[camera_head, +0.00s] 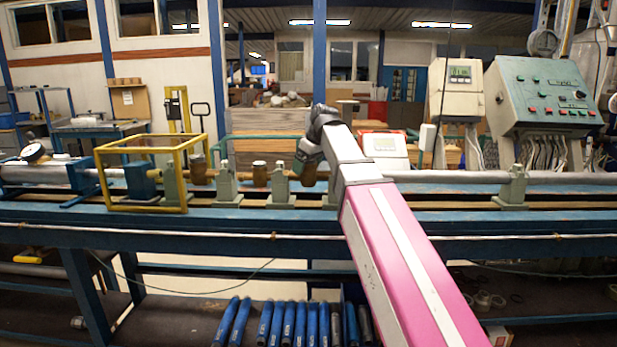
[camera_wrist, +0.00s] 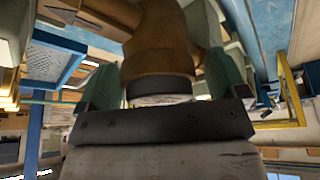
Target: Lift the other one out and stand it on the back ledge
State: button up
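Brass meters sit along the pipe line of the test bench in the head view: one (camera_head: 199,170) by the yellow frame, one (camera_head: 260,174) in the middle, and one (camera_head: 308,174) under my gripper (camera_head: 309,152). In the wrist view, a brass meter (camera_wrist: 160,45) with a dark ring fills the space between the two green fingers of my gripper (camera_wrist: 160,82). The fingers stand on either side of it. I cannot tell whether they press on it. My wrist and arm hide part of this meter in the head view.
A yellow frame (camera_head: 148,150) stands at the left on the blue bench (camera_head: 120,222). Grey-green supports (camera_head: 226,185) stand between the meters. A control box (camera_head: 541,95) stands behind at right. Several blue cylinders (camera_head: 278,322) lie below the bench.

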jog(key=c, duration=1.3)
jog(key=shift+r, duration=0.15)
